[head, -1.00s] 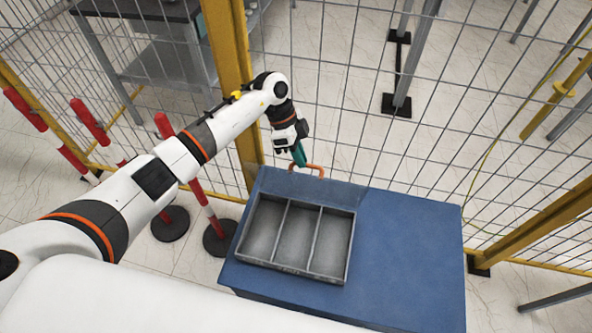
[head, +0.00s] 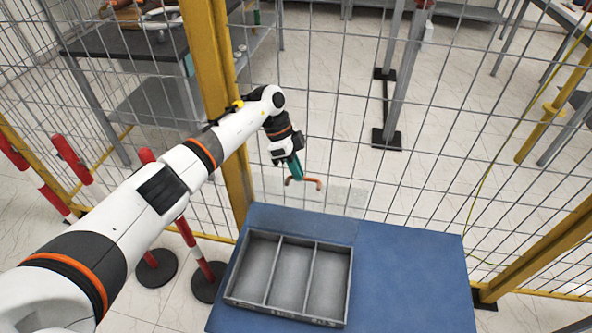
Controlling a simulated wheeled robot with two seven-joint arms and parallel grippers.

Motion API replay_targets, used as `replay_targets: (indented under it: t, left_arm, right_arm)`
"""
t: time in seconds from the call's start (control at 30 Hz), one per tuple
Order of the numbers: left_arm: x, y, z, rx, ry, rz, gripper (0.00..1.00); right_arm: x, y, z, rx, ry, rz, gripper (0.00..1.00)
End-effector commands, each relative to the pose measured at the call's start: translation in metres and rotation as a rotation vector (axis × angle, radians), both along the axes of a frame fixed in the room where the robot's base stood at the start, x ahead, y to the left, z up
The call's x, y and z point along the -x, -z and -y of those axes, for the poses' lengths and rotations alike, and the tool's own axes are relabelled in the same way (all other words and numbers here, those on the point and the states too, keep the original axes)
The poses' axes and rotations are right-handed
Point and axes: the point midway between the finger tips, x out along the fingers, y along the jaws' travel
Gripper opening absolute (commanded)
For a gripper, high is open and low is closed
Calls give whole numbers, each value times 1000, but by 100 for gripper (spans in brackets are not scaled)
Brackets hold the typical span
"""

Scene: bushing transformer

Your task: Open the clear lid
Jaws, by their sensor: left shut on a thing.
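The clear lid (head: 340,198) is a faint see-through panel with an orange handle (head: 312,182). It stands behind the open grey box, at the back edge of the blue table, and shows against the floor and fence. Its exact tilt is hard to tell. The grey box (head: 289,276) has three empty compartments, uncovered from above. My left gripper (head: 295,175) has teal fingers shut on the orange handle, beyond the box's back edge. The fingers hide part of the handle. My right gripper is not in view.
The blue table (head: 410,270) is bare to the right of the box. A wire fence with a yellow post (head: 215,85) stands close behind it. Red-and-white posts (head: 185,232) stand on the left. A dark workbench (head: 125,40) is beyond the fence.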

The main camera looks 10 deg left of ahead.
Motion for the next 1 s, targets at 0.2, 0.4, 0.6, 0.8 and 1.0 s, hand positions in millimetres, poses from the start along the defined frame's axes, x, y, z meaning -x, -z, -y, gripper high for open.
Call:
replay_targets:
  t: [0.2, 0.4, 0.6, 0.8, 1.0]
  left_arm:
    - [1, 2, 0, -2, 0, -4, 33]
    - [1, 1, 0, -1, 0, -2, 33]
    - [-2, -10, -5, -1, 0, 1, 33]
    - [-9, -45, -21, -1, -2, 2, 33]
    - [-15, -82, -36, -2, -1, 1, 33]
  right_arm:
    - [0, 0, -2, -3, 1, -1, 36]
    - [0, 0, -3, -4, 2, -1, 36]
    - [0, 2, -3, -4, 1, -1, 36]
    - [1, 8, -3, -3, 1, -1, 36]
    - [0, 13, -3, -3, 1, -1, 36]
